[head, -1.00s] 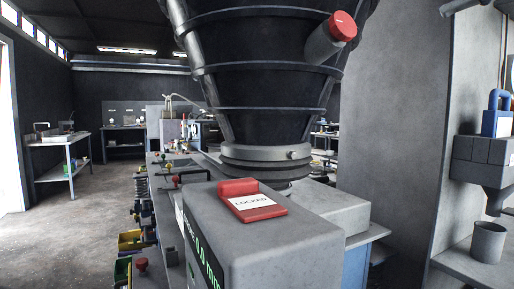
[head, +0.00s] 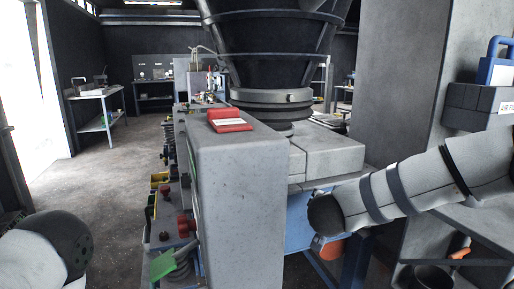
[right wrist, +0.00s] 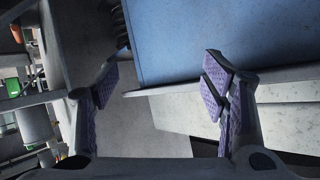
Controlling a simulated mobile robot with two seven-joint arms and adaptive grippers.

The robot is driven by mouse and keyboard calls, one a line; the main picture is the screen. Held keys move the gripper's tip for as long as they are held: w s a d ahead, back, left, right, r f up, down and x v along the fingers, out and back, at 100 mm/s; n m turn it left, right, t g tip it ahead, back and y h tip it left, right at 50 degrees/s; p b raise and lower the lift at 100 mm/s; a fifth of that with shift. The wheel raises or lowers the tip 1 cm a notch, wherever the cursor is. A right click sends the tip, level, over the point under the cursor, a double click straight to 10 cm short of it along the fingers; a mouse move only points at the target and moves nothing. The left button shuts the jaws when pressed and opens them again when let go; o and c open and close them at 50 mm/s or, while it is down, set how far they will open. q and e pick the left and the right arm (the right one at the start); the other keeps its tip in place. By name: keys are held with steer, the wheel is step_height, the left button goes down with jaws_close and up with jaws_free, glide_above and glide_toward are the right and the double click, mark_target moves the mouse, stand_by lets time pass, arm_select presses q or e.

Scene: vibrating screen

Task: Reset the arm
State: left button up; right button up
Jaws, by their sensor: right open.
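My right arm (head: 420,188) comes in from the right in the head view and reaches across in front of the blue bench frame. Its dark end lies beside the grey control box. The gripper itself does not show clearly there. In the right wrist view my right gripper (right wrist: 162,88) is open, its purple-padded fingers wide apart with nothing between them. A blue panel (right wrist: 200,35) and a pale ledge lie beyond the fingers. Only a rounded part of my left arm (head: 40,252) shows at the lower left of the head view. My left gripper is out of view.
The grey control box (head: 238,200) stands in the middle with a red cover (head: 230,121) on top. The black hopper (head: 275,50) rises behind it. A blue-handled grey unit (head: 483,105) is mounted at right. Open floor (head: 110,185) lies at left.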

steer(key=s+a+f+n+g+y, duration=0.2)
steer(key=s+f+n+g+y, duration=0.3)
steer(key=s+f, duration=1.9)
steer(key=s+d+f+g, duration=0.1)
steer(key=s+d+g, duration=0.1)
steer(key=s, duration=0.7)
steer(key=s+d+f+n+g, duration=0.1)
steer(key=s+f+g, duration=0.1)
steer(key=s, duration=0.7)
steer(key=s+d+f+n+g, duration=0.1)
steer(key=s+d+g, duration=0.1)
steer(key=s, duration=0.7)
steer(key=shift+d+f+g, duration=0.3)
steer(key=shift+d+g, duration=0.05)
steer(key=shift+g, duration=0.55)
